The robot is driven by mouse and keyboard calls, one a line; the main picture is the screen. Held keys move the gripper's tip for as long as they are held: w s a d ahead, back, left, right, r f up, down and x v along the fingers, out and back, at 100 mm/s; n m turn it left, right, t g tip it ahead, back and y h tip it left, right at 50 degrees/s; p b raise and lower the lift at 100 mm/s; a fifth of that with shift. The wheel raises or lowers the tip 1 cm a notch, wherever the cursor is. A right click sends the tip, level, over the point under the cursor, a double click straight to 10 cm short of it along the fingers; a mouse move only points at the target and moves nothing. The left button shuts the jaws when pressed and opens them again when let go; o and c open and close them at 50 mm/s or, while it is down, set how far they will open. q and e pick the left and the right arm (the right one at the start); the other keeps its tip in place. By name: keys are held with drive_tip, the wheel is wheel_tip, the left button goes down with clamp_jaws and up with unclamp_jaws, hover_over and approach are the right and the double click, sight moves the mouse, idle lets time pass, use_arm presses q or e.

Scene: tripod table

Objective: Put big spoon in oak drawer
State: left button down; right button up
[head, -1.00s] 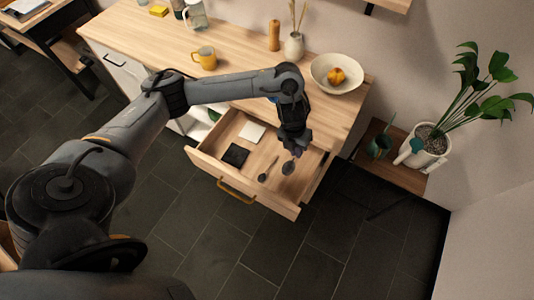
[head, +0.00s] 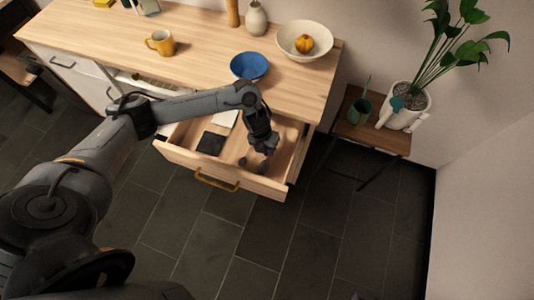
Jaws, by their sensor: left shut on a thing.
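The oak drawer (head: 219,188) is pulled open below the counter, with its handle on the front. My left gripper (head: 266,149) points down into the right part of the drawer. It is shut on the big spoon (head: 262,168), whose dark bowl shows just below the fingers; the fingers hide most of the handle. I cannot tell whether the spoon touches the drawer floor. A smaller dark spoon (head: 243,161) lies in the drawer just left of it. My right gripper is not in view.
A black square (head: 211,143) and a white item (head: 226,118) lie in the drawer's left part. On the counter (head: 205,55) stand a yellow mug (head: 161,42), a blue bowl (head: 249,66) and a white bowl (head: 292,43) holding an orange fruit. A plant stand (head: 372,133) is at right.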

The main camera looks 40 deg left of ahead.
use_arm(q)
drive_tip(key=shift+f+b, duration=0.4)
drive_tip(key=shift+f, duration=1.45)
drive_tip(key=shift+f, duration=0.2)
drive_tip(key=c, duration=1.2)
unclamp_jaws()
drive_tip(key=shift+r, duration=0.1)
drive_tip(key=shift+c, duration=0.2)
